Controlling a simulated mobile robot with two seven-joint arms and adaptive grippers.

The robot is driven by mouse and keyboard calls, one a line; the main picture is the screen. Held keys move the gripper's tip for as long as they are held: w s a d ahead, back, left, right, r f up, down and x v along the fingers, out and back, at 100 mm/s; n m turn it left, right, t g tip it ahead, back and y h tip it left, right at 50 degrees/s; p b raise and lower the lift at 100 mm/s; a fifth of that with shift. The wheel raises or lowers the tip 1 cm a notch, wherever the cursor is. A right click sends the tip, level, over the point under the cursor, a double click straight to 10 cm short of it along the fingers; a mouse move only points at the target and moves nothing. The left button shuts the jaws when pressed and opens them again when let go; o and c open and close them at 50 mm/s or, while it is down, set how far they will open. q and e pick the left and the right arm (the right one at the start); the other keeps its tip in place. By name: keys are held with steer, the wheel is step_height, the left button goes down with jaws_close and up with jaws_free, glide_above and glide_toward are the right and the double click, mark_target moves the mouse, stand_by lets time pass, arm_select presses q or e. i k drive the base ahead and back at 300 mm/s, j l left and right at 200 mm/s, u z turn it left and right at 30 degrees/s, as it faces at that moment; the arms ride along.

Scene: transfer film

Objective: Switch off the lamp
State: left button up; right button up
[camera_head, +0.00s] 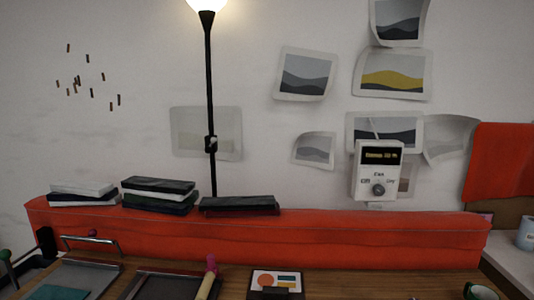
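A tall lamp (209,85) with a thin black pole stands against the white wall, left of the middle. Its shade (207,6) at the top edge of the view is bright, so the lamp is lit. A small dark box (211,144) with a pale face, which looks like the switch, sits partway up the pole. The foot of the pole is hidden behind the red ledge. Neither of my grippers is in view.
A red ledge (330,233) runs behind the wooden table (345,281) and carries stacks of dark and white boxes (158,186). Trays (77,276) and a pink-tipped handle (207,279) lie in front. A white dial box (377,172) hangs on the wall.

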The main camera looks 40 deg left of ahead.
mark_target(208, 149)
steer(key=u, duration=1.7)
